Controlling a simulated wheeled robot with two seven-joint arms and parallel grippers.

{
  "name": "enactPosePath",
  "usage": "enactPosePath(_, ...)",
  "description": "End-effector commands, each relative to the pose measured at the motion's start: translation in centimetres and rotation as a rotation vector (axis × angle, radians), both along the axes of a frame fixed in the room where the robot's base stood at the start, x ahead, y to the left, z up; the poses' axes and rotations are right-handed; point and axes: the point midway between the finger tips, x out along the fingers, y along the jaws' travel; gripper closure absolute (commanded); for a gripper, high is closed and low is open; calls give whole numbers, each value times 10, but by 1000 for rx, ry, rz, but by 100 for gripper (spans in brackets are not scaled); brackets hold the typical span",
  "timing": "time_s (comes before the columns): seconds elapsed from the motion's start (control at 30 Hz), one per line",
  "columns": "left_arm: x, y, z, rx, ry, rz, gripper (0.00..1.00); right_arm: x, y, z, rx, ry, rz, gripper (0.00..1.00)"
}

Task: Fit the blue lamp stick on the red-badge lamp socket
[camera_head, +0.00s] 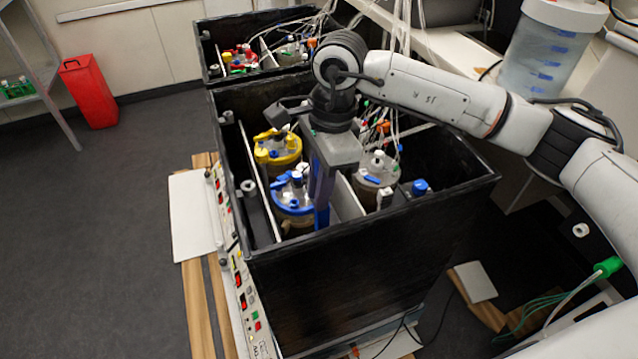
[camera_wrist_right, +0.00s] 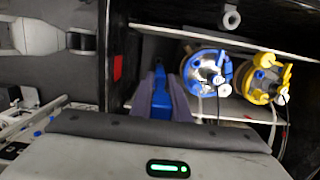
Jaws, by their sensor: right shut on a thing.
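My right gripper (camera_head: 320,185) reaches down into the front black box from above. It is shut on the blue lamp stick (camera_head: 322,216), whose lower end shows below the fingers beside the blue-lidded vessel. In the right wrist view the stick (camera_wrist_right: 160,92) sits between the two purple-grey fingers (camera_wrist_right: 161,100). A small red patch (camera_wrist_right: 117,67), perhaps the red badge, shows on the dark wall left of the fingers, apart from the stick. I cannot make out the socket itself. My left gripper is not in view.
The front box (camera_head: 350,285) holds a blue-lidded vessel (camera_head: 292,207), a yellow-lidded vessel (camera_head: 270,152) and a clear-lidded vessel (camera_head: 374,170) with tubes. A second box (camera_head: 210,50) stands behind. Open floor (camera_head: 100,230) lies left; a red bin (camera_head: 88,90) stands there.

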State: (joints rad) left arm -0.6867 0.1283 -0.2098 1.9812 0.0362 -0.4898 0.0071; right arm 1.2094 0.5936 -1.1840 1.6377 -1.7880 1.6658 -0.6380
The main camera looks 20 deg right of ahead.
Motion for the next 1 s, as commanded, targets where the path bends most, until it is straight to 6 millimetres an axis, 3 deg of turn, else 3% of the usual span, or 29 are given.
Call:
enactPosePath(0.57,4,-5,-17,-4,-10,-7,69,0,0,-49,1,0,0,100)
enactPosePath(1.0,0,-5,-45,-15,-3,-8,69,0,0,-85,0,0,0,100)
